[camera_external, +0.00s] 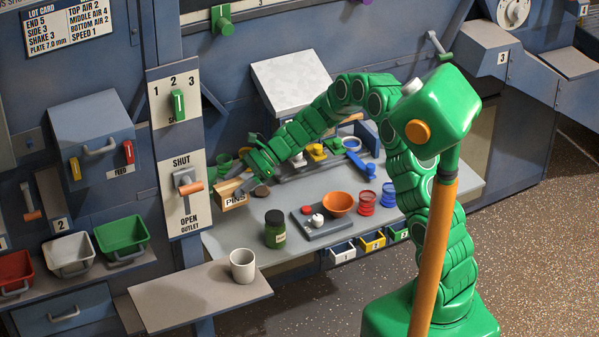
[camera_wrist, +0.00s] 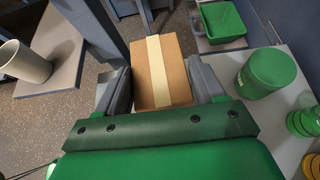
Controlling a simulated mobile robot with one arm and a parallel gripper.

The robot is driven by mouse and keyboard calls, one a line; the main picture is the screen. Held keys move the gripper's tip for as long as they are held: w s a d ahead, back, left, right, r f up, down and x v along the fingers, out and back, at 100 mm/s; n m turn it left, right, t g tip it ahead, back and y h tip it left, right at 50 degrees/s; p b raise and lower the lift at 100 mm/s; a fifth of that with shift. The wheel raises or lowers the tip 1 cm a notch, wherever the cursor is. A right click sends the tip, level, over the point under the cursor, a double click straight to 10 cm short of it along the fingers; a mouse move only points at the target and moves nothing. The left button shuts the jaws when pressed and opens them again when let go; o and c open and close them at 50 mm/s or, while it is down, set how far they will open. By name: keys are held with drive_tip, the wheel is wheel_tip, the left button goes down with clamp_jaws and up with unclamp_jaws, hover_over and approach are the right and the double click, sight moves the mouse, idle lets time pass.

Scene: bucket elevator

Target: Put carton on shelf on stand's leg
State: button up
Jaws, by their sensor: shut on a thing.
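The carton (camera_external: 233,200) is a small brown box marked PINS, near the left end of the grey bench. In the wrist view the carton (camera_wrist: 172,75) has a pale tape strip and sits between the two grey fingers. My gripper (camera_external: 247,190) is shut on the carton; in the wrist view the fingers (camera_wrist: 162,88) flank its sides. The carton's underside is hidden, so I cannot tell its height over the bench. The shelf (camera_external: 190,300) is a grey-brown board beside the stand's leg (camera_external: 178,130), lower left of the carton. The shelf also shows in the wrist view (camera_wrist: 66,45).
A white mug (camera_external: 243,265) stands on the shelf's right part; its left part is bare. A dark green jar (camera_external: 275,229), a grey tray (camera_external: 322,234) and an orange bowl (camera_external: 337,204) are on the bench. The outlet lever panel (camera_external: 184,215) is left of the carton.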

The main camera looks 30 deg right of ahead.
drive_tip(key=s+a+r+n+g, duration=0.15)
drive_tip(key=s+r, duration=0.25)
drive_tip(key=s, duration=0.4)
drive_tip(key=s+a+r+n+g, duration=0.1)
drive_tip(key=s+a+r, duration=0.25)
drive_tip(key=s, duration=0.35)
drive_tip(key=s+a+r+n+g, duration=0.2)
drive_tip(key=s+r, duration=0.2)
drive_tip(key=s, duration=0.4)
drive_tip(key=s+a+m+t, duration=0.5)
drive_tip(key=s+a, duration=0.7)
drive_tip(key=a, duration=0.1)
drive_tip(key=shift+a+f, duration=0.15)
drive_tip(key=shift+a, duration=0.05)
hover_over(172, 299)
drive_tip(key=shift+f, duration=6.45)
